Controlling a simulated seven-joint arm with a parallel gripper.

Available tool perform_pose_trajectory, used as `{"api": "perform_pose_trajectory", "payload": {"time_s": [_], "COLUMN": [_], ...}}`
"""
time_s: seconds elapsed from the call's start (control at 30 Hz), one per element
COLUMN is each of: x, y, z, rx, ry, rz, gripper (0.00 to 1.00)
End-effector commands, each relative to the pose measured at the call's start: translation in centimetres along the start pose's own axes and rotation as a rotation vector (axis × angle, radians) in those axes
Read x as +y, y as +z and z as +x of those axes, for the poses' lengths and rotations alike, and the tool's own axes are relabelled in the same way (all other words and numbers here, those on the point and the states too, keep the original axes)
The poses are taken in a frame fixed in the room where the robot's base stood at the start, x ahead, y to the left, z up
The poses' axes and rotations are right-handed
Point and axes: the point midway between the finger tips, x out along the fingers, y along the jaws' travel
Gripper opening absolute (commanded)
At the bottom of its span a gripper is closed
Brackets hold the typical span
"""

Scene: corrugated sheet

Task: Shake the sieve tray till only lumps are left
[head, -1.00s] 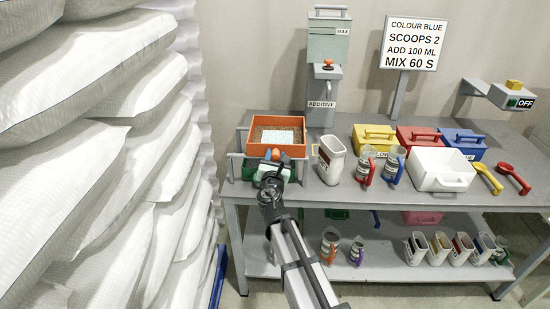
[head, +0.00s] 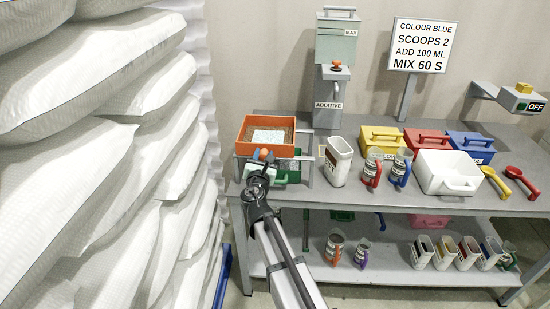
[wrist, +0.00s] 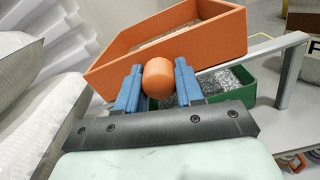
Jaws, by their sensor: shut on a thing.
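The orange sieve tray (head: 265,144) sits on a grey rail stand (head: 309,172) at the left end of the bench, toward the stand's left side. It holds a brown grainy layer with a pale speckled patch in the middle. My gripper (wrist: 157,82) has its blue fingers shut on the tray's round orange knob (wrist: 158,77). The tray looks tilted in the wrist view (wrist: 215,33). Below it is a green tray (wrist: 246,92) holding grey-white speckled material. The sieve's far inside is partly hidden in the wrist view.
White sacks (head: 90,130) are stacked close on the left. A grey additive dispenser (head: 329,95) stands behind. A white jug (head: 337,162), metal jugs, coloured boxes, a white bin (head: 450,172) and scoops fill the bench to the right. More jugs are on the lower shelf.

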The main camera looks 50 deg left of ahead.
Motion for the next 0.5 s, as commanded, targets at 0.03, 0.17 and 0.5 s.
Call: {"api": "perform_pose_trajectory", "payload": {"time_s": [0.03, 0.17, 0.5], "x": [0.43, 0.52, 0.62], "y": [-0.15, -0.17, -0.23], "z": [0.03, -0.02, -0.03], "rx": [0.002, 0.002, 0.004], "ry": [0.003, 0.004, 0.008], "rz": [0.0, -0.001, -0.001], "gripper": [0.0, 0.0, 0.56]}}
